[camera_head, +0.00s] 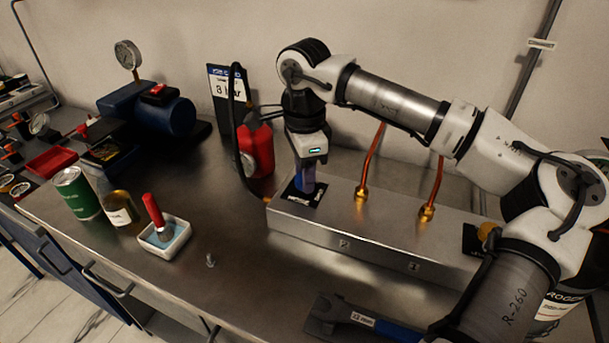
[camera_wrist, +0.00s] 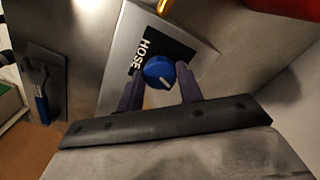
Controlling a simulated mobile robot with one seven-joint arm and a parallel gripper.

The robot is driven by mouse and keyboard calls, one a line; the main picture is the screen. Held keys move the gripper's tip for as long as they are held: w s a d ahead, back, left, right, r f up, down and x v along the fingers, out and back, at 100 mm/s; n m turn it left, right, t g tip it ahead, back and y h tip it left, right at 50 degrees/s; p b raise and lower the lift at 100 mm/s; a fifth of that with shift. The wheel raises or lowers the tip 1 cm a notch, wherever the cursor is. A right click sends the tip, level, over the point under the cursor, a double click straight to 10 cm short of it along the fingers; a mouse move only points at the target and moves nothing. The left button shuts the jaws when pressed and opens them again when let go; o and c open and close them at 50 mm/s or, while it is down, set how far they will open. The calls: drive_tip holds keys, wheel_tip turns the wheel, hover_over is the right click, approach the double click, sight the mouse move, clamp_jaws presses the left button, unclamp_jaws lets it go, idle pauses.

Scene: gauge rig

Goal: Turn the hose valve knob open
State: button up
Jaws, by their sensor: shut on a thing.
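The hose valve knob (camera_wrist: 159,73) is a round blue knob with a pale pointer mark, in the middle of the wrist view. It sits on a black label reading "HOSE" (camera_wrist: 146,45) at the end of the metal manifold box (camera_head: 335,225). My gripper (camera_wrist: 161,85) is over the knob, its two dark fingers on either side, shut on it. In the head view my gripper (camera_head: 307,182) points down onto the left end of the box. There the fingers and wrist mostly hide the knob.
Two copper pipes (camera_head: 370,165) rise from brass fittings on the box, right of my gripper. A black hose (camera_head: 238,135) and a red bottle (camera_head: 257,150) stand close on the left. A yellow knob (camera_head: 488,232) is at the right end.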

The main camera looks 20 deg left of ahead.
drive_tip(key=shift+n+b, duration=0.4)
drive_tip(key=shift+n, duration=1.9)
drive_tip(key=o, duration=1)
wheel_tip(320, 180, up, 14)
drive_tip(key=shift+b, duration=0.35)
drive_tip(key=shift+s+f, duration=0.1)
drive_tip(key=shift+f, duration=0.05)
